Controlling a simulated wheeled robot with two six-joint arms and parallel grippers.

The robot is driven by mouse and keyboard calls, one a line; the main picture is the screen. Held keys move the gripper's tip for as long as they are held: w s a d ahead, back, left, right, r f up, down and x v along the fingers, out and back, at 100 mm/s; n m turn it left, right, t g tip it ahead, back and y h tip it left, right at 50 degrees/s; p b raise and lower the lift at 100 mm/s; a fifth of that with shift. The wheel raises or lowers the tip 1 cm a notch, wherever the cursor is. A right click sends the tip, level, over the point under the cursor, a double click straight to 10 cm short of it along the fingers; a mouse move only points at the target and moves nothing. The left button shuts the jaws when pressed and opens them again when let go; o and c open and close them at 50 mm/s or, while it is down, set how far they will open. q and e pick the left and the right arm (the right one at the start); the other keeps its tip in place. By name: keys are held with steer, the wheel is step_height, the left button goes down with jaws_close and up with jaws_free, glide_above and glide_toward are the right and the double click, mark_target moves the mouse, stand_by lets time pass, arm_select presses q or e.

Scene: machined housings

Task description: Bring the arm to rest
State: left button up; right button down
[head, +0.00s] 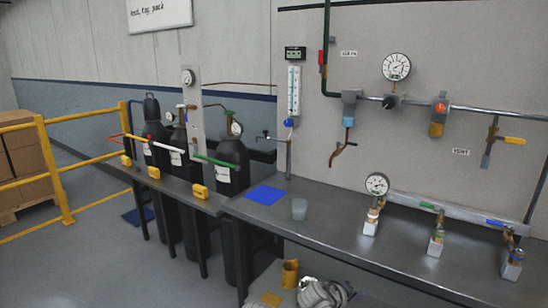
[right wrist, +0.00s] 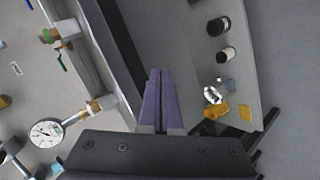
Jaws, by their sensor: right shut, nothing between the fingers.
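My right gripper (right wrist: 159,78) shows in the right wrist view with its two purple fingers together and nothing between them. In the head view only a small part of it shows at the bottom (head: 347,290), low in front of the bench's front edge. It looks apart from the bench and fittings. My left gripper is in neither view.
The bench (head: 330,235) carries a gauge (head: 377,184), valve fittings, a blue mat (head: 265,194) and a grey cup (head: 299,209). Black cylinders (head: 232,160) stand at its left. Yellow rails (head: 53,165) stand left.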

steer(key=s+a+f+m+g+y, duration=0.4)
steer(key=s+a+f+g+y, duration=0.15)
steer(key=s+f+y, duration=0.35)
steer(key=s+a+n+g+h, duration=0.2)
steer(key=s+a+n, duration=0.2)
steer(key=s+a, duration=0.6)
step_height(320, 180, up, 15)
steer(key=w+a+p, duration=0.1)
steer(key=w+p, duration=0.1)
steer(key=p, duration=1.3)
steer(key=shift+a, duration=0.3)
